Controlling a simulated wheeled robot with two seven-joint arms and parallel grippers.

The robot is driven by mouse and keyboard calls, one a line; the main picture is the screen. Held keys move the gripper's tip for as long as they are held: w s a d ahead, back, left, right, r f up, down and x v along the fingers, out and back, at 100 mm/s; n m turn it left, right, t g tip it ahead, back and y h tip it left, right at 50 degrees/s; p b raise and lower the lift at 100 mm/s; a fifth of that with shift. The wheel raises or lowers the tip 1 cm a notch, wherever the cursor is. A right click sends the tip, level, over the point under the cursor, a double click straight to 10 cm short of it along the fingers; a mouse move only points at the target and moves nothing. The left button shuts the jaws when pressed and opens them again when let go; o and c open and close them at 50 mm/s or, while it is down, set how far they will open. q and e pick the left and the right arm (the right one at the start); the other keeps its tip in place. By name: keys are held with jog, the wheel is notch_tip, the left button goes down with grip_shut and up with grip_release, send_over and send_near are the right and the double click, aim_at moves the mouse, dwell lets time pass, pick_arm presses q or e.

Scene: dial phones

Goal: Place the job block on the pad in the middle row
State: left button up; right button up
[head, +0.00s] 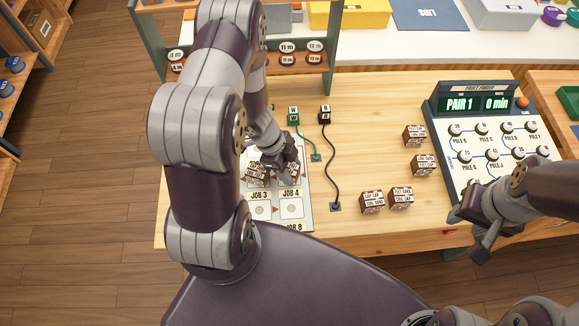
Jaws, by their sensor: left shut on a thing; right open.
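A white board (305,215) on the wooden table has square pads with labels including JOB 3 and JOB 4. The pads beside these labels, a left one (260,210) and a right one (291,208), are bare. My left gripper (284,167) points down over the upper part of the board, shut on a dark-topped block with white text (294,174). Another such block (255,177) is just left of it. My arm hides much of the board's left side, and I cannot tell whether the held block touches the board. My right gripper (484,226) is open and empty by the table's front right.
Several labelled blocks stand right of centre, including one at the front (372,202) and one further back (414,135). A panel reading PAIR 1 and 0 min (480,104) is at the right. A green lead (305,140) and a black lead (328,155) lie right of the board.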

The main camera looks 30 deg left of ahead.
pick_arm(q)
jog(key=shift+f, duration=0.1)
jog(key=o, duration=1)
jog(key=shift+d, duration=0.1)
jog(key=shift+o, duration=0.2)
jog(key=shift+r, duration=0.35)
jog(key=w+a+r+n+t+y+p, duration=0.2)
jog(key=w+a+r+n+y, duration=0.15)
jog(key=r, duration=0.65)
jog(key=w+a+r+n+t+y+p, duration=0.15)
jog(key=r+n, duration=0.35)
jog(key=r, duration=0.5)
jog(key=s+d+r+n+g, duration=0.2)
jog(key=s+d+r+n, duration=0.2)
jog(key=s+d+n, duration=0.3)
jog(key=shift+s+r+g+h, duration=0.3)
jog(key=shift+s+r+g, duration=0.05)
jog(key=shift+s, duration=0.8)
